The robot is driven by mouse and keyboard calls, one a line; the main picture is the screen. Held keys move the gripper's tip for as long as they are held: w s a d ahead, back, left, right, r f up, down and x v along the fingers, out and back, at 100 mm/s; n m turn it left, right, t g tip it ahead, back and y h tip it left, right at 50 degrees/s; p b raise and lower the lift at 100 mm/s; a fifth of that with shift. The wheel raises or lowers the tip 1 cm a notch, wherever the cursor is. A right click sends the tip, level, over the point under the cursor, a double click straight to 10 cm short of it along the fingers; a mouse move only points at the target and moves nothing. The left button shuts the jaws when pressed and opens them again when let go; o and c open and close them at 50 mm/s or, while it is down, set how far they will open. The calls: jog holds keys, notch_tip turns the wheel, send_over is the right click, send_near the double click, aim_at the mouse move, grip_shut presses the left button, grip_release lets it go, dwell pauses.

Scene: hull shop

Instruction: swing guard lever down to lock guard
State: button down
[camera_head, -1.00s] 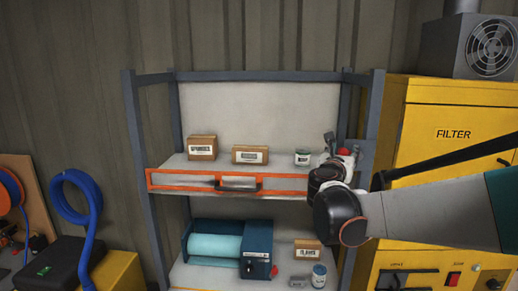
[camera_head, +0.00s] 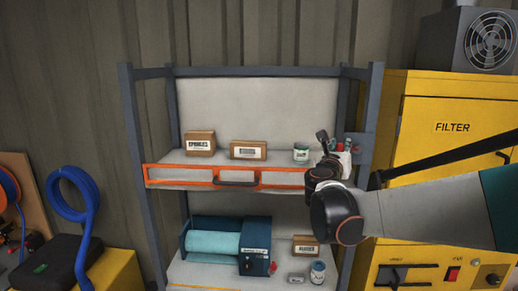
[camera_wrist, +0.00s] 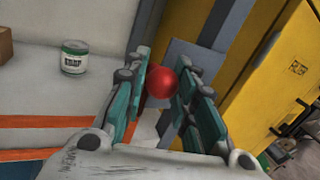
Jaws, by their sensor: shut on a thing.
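The guard (camera_head: 197,177) is an orange-framed bar across the front of the upper shelf, with a dark handle at its middle. The guard lever's red ball knob (camera_wrist: 161,82) is between the teal fingers of my gripper (camera_wrist: 162,60) in the wrist view. My gripper (camera_head: 335,148) is shut on this knob, beside the shelf's right post in the head view. The lever's shaft is mostly hidden behind the fingers and wrist. I cannot tell its exact angle.
A small can (camera_head: 301,153) and two cardboard boxes stand on the upper shelf. A blue roller machine (camera_head: 255,245) is on the lower shelf. A yellow filter cabinet (camera_head: 450,105) stands close on the right. The shelf top left of my gripper is partly clear.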

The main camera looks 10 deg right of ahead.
notch_tip(320, 180, down, 2)
jog(key=n+t+b, duration=0.1)
jog(key=n+b, duration=0.2)
jog(key=shift+f+h+b, duration=0.1)
jog(key=shift+h+b, duration=0.2)
jog(key=shift+b, duration=0.05)
jog(key=shift+d+f+n+t+b, duration=0.1)
jog(key=shift+f+n+t+b, duration=0.2)
jog(key=shift+n+b, duration=0.45)
jog(key=shift+d+f+n+t+b, duration=0.1)
jog(key=shift+f+n+t+b, duration=0.15)
jog(key=shift+n+b, duration=0.5)
jog(key=shift+t, duration=0.25)
jog(key=shift+r+n, duration=0.1)
jog(key=shift+n, duration=0.2)
jog(key=c, duration=1.3)
grip_release()
jog(key=shift+s, duration=0.1)
jog(key=shift+c, duration=0.2)
jog(key=v, duration=1.2)
jog(key=shift+s+r, duration=0.1)
jog(key=shift+s, duration=0.05)
